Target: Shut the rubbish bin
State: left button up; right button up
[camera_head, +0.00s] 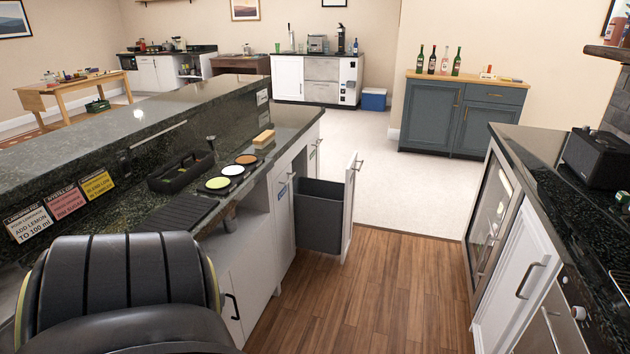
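The rubbish bin is a dark grey pull-out tub (318,222) in the left counter's white cabinet. It stands slid out to the right of the cabinet face, over the wooden floor. Its white front panel (348,208) stands at the tub's right end, clear of the cabinet, with a metal handle (357,163) near its top. The tub's open top shows, but its contents cannot be made out. Neither of my grippers is in view. A black part of my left arm fills the lower left corner and hides some of the counter.
The wooden floor (375,295) between the counters is clear. The right counter (545,185) has white doors with protruding handles (528,281) and a glass-fronted cooler (488,225). A black caddy (180,176) and a rimming tray (214,184) stand on the left counter.

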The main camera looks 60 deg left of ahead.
aim_at(324, 210)
jog(key=u, duration=0.95)
jog(key=i, duration=1.05)
jog(key=u, duration=0.65)
jog(key=i, duration=1.3)
jog(key=u, duration=0.35)
jog(key=i, duration=1.5)
jog(key=u, duration=0.6)
